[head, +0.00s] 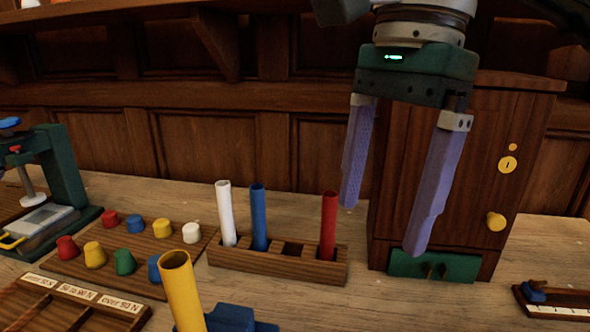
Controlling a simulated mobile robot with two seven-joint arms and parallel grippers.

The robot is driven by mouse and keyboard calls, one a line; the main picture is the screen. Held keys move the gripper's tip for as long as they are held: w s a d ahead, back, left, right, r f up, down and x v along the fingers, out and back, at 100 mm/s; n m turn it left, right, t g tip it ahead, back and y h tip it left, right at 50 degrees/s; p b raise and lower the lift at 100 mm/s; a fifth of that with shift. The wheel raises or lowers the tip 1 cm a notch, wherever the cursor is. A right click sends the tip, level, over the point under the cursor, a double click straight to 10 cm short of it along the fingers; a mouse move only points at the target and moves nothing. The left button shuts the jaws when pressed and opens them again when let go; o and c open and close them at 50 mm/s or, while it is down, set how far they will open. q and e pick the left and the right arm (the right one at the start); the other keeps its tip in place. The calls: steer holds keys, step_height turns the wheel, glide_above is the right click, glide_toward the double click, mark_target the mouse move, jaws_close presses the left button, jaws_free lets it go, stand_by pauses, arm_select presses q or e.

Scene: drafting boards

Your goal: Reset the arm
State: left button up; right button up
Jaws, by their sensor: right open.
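My right gripper (382,226) hangs from the top of the head view, pointing down. Its two purple fingers are wide apart with nothing between them. It is in front of a brown wooden cabinet (470,150) and above the table, to the right of the tube rack. My left gripper is not in the picture.
A wooden rack (222,258) holds white (226,212), blue (259,215) and red (328,225) tubes, with one empty slot. A yellow tube (180,290) stands in front. Coloured knobs on a board (60,262) and a green press (68,170) are left.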

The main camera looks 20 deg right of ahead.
steer(key=shift+d+r, duration=0.15)
steer(key=shift+d, duration=0.25)
